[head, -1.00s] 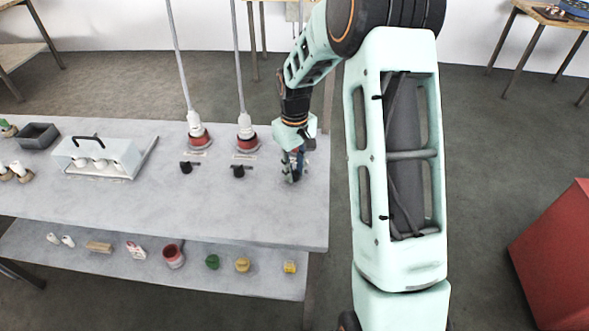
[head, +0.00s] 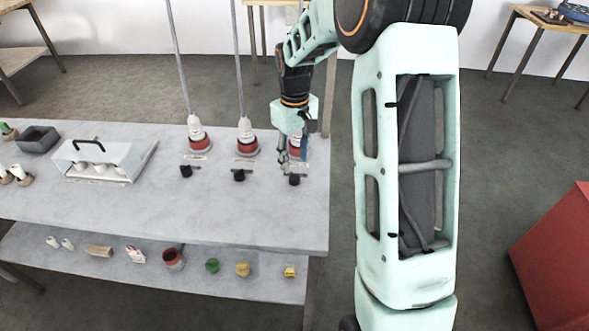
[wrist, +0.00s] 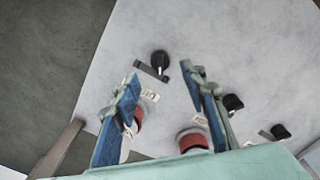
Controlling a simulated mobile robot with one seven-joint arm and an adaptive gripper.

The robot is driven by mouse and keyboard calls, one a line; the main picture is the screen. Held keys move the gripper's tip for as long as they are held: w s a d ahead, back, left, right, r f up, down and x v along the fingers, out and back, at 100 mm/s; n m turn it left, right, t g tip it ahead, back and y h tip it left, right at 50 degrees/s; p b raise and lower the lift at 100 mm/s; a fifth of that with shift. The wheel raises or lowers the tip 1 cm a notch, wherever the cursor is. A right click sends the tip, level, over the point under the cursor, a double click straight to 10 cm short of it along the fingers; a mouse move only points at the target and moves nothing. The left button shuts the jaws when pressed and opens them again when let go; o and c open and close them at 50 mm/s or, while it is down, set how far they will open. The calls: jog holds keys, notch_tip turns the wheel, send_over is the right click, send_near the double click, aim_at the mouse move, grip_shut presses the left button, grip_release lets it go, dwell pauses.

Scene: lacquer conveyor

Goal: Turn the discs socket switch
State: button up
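Three black rotary switches stand in a row on the grey table: left switch (head: 186,171), middle switch (head: 239,175) and right switch (head: 294,179). Each has a socket behind it, and the small labels are unreadable, so I cannot tell which is the discs one. My gripper (head: 289,166) is just behind and above the right switch, partly hiding the right socket (head: 303,150). In the wrist view, my gripper (wrist: 160,76) has its blue fingers wide apart and empty. The right switch (wrist: 160,60) shows beyond the gap between the fingertips, apart from both.
The left socket (head: 200,143) and middle socket (head: 247,145) are red and hold white plugs with hanging cables. A white handled cover (head: 120,157) and grey bin (head: 38,137) stand at left. The lower shelf (head: 210,287) holds several small items. The table front is clear.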

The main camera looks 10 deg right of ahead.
aim_at(294, 174)
notch_tip(294, 174, up, 6)
jog(key=shift+f, duration=0.1)
dwell(0.5)
